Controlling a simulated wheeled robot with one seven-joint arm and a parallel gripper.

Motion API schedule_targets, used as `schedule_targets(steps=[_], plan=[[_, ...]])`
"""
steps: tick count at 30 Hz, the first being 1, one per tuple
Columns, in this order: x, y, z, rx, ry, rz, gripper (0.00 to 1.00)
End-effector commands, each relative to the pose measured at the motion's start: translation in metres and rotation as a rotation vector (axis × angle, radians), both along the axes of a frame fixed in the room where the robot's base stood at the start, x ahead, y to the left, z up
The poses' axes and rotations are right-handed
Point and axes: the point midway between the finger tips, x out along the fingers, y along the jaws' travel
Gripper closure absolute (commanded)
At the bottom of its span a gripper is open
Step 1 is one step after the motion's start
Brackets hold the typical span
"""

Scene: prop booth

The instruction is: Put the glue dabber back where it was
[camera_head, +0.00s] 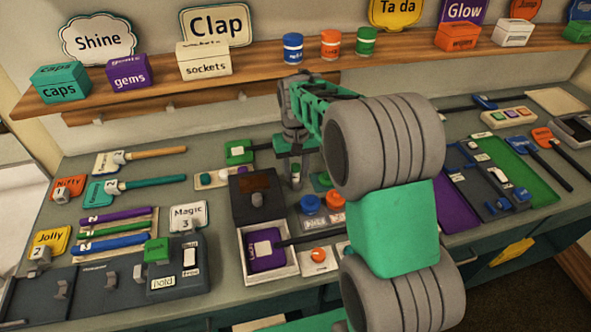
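My gripper (295,178) points down over the middle of the counter, behind the blue and orange knobs. My own arm partly covers it, and I cannot tell whether its fingers are open or hold anything. No thing is clearly readable as the glue dabber. Dark-handled tools show in several places: a green-headed one (239,151) lies just left of my gripper, its handle running toward it. A purple-headed one (264,262) lies in a white tray (287,271) nearer the front. An orange-headed one (541,137) lies at the far right.
A dark box (242,212) with a lit panel stands left of my gripper. Blue (310,204) and orange (336,200) knobs sit in front of it. Sticks lie in racks at left. A wooden shelf (262,65) with boxes and jars runs along the wall behind.

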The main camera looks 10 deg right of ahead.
Motion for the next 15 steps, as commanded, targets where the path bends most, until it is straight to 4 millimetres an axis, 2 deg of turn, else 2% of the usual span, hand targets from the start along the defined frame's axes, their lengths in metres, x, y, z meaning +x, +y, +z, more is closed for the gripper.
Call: schedule_targets(steps=[3,10,15], plan=[[0.000,0.000,0.000,0.000,0.000,0.000,0.55],[0.000,0.000,0.002,0.000,0.000,0.000,0.55],[0.001,0.000,0.020,0.000,-0.005,0.000,0.55]])
